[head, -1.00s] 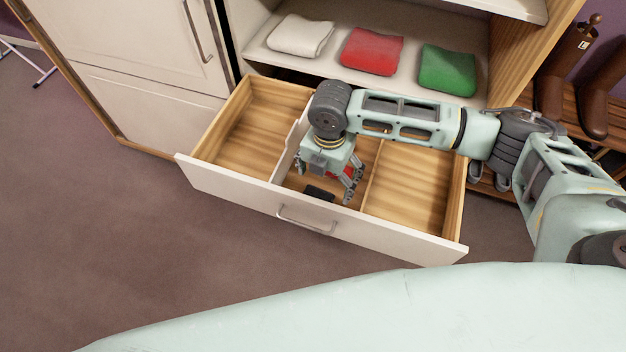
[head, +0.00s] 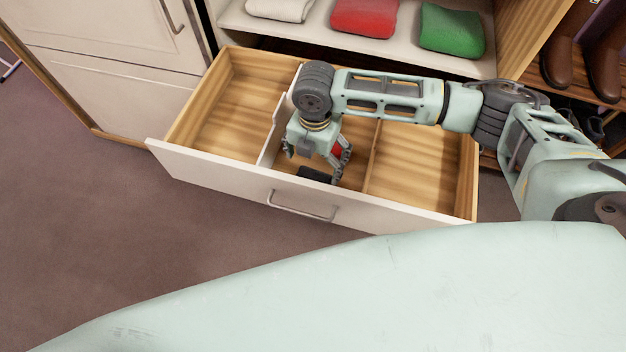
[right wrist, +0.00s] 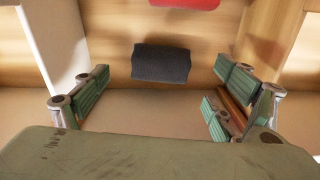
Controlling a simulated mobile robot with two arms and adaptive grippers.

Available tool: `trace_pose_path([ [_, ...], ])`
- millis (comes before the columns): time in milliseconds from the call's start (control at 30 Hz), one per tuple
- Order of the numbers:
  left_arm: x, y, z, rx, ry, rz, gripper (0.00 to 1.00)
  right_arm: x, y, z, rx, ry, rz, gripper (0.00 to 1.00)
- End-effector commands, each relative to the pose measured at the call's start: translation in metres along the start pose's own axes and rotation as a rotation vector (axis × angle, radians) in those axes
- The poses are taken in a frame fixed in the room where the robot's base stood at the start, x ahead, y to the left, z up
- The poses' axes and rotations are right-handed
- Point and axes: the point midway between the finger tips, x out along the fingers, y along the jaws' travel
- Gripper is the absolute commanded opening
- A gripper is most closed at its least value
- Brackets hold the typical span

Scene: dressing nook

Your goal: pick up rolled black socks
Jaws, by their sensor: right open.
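The rolled black socks (head: 314,174) lie in the middle compartment of the open drawer (head: 240,190), near its front wall. In the right wrist view the socks (right wrist: 161,63) are a dark grey-black roll lying on the wooden drawer floor. My right gripper (head: 318,172) reaches down into this compartment from above. Its fingers (right wrist: 160,95) are spread wide to the left and right, with nothing between them; the socks show ahead of them. In the head view the gripper partly covers the socks. My left gripper is not in view.
A red item (right wrist: 185,3) lies deeper in the same compartment, partly cut off. A white divider (right wrist: 62,40) and a wooden divider (head: 372,158) bound the compartment. The side compartments look empty. Folded white, red (head: 364,17) and green (head: 452,31) clothes lie on the shelf above.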

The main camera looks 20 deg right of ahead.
Motion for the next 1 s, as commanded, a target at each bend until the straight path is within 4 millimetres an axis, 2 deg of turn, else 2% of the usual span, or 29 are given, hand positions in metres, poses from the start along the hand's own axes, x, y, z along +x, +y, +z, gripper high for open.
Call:
trace_pose_path([
  [167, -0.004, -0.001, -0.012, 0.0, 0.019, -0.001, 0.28, 0.019, -0.001, -0.001, 0.0, 0.002, -0.003, 0.88],
  [533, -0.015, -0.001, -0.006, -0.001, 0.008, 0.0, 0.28, 0.067, -0.002, -0.004, 0.0, 0.001, -0.003, 0.88],
  [833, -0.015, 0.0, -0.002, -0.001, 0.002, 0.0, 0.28, 0.072, -0.002, -0.004, -0.001, 0.0, -0.001, 0.87],
  [1000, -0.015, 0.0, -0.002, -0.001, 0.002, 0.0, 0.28, 0.072, -0.002, -0.004, -0.001, 0.0, -0.002, 0.72],
])
